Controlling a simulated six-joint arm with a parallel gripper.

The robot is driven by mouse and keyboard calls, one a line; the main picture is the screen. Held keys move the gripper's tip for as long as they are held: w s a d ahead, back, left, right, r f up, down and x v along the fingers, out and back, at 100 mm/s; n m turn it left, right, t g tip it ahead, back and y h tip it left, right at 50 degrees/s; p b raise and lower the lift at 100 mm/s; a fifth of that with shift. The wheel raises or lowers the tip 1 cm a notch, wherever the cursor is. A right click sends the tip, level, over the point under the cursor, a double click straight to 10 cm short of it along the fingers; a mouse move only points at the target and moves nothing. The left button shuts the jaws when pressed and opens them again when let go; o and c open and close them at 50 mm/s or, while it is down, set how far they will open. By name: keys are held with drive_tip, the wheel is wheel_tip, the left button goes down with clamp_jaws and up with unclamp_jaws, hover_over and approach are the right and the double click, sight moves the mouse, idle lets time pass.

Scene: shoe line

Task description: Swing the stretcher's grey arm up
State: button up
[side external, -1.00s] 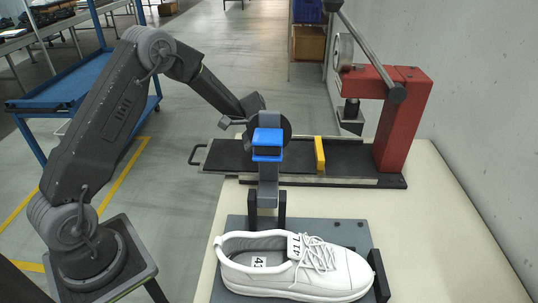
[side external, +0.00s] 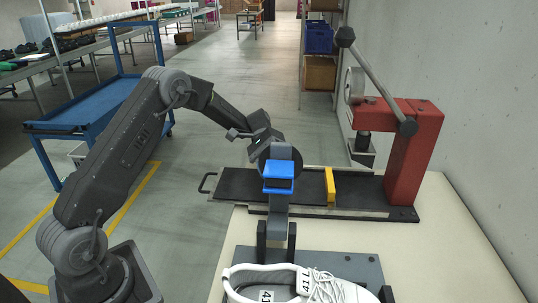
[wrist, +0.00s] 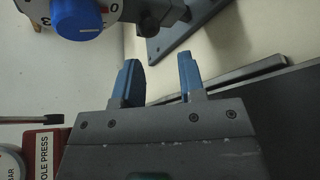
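My gripper (wrist: 161,78) is open in the wrist view, with a clear gap between its two blue fingers and nothing between them. In the side external view my gripper (side external: 278,178) hangs above the far edge of the grey plate, its blue fingers facing the camera. I cannot pick out the stretcher's grey arm for certain. In the wrist view a blue knob (wrist: 76,17) on a round dial with red numbers is cut by the top edge, beyond and apart from my fingers. I cannot tell what it belongs to.
A white shoe (side external: 310,284) lies on the grey plate (side external: 345,262), behind which stand two black posts (side external: 262,240). A red sole press (side external: 412,155) with a long lever and dark base stands at the back right. The cream table (side external: 455,240) is clear at right.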

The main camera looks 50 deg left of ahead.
drive_tip(key=v, duration=0.5)
drive_tip(key=shift+r, duration=0.1)
drive_tip(key=s+d+r+m+t+y, duration=0.1)
drive_tip(key=s+d+r+t+y, duration=0.1)
drive_tip(key=s+d+r+y, duration=0.3)
drive_tip(key=s+d+r+t+y, duration=0.1)
drive_tip(key=s+d+r+t, duration=0.2)
drive_tip(key=r, duration=0.5)
drive_tip(key=s+f+t+y, duration=0.1)
drive_tip(key=s+t+y, duration=0.2)
drive_tip(key=s, duration=0.6)
drive_tip(key=s+d+f+m+t+y, duration=0.1)
drive_tip(key=s+f+t+y, duration=0.1)
drive_tip(key=s, duration=0.7)
drive_tip(key=shift+f+t+y, duration=0.2)
drive_tip(key=shift+t+y, duration=0.7)
drive_tip(key=shift+t, duration=0.2)
